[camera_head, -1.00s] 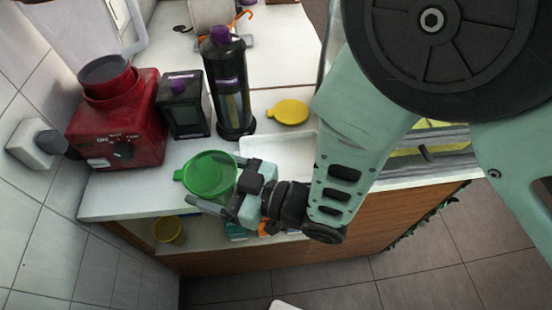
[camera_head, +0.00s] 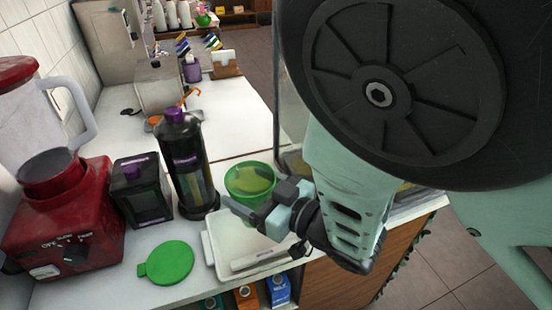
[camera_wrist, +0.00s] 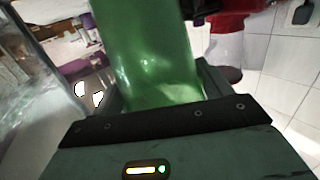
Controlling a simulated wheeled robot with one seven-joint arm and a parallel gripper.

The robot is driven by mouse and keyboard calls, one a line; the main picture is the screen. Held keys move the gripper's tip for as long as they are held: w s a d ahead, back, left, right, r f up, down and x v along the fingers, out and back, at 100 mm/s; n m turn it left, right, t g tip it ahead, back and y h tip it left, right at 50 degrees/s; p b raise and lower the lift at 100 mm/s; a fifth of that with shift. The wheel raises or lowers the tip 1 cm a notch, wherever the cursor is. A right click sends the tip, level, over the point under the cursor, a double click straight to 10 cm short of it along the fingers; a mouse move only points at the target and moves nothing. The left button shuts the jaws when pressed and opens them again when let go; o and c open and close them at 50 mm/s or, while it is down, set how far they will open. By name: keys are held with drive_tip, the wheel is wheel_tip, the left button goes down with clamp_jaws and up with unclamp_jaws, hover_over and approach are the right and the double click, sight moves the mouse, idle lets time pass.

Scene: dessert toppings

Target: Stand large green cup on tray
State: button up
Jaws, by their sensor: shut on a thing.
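The large green cup (camera_head: 250,183) is translucent and upright, with its open rim facing up, in the head view. My gripper (camera_head: 256,212) is shut on its side from the right. The cup is over the back part of the white tray (camera_head: 226,243). Whether its base touches the tray is hidden by my gripper and hard to tell. In the wrist view the green cup (camera_wrist: 150,55) fills the space between the fingers of my gripper (camera_wrist: 160,88). A yellowish patch shows through the cup in the head view.
A flat green disc with a tab (camera_head: 168,263) lies on the counter left of the tray. A dark bottle (camera_head: 188,160) stands close behind the tray's left side. A dark box (camera_head: 142,190) and a red blender (camera_head: 65,215) stand farther left.

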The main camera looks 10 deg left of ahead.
wheel_tip(320, 180, down, 7)
drive_tip(key=b, duration=0.3)
drive_tip(key=shift+r+b, duration=0.1)
drive_tip(key=shift+b, duration=0.3)
drive_tip(key=shift+r, duration=0.1)
drive_tip(key=o, duration=0.7)
drive_tip(key=v, duration=0.9)
drive_tip(key=shift+d+r, duration=0.15)
drive_tip(key=shift+d, duration=0.15)
drive_tip(key=shift+s+d+p, duration=0.2)
drive_tip(key=shift+d+p, duration=0.2)
drive_tip(key=shift+p, duration=0.55)
drive_tip(key=shift+s+d+p, duration=0.4)
drive_tip(key=shift+d+p, duration=0.25)
drive_tip(key=shift+p, duration=0.5)
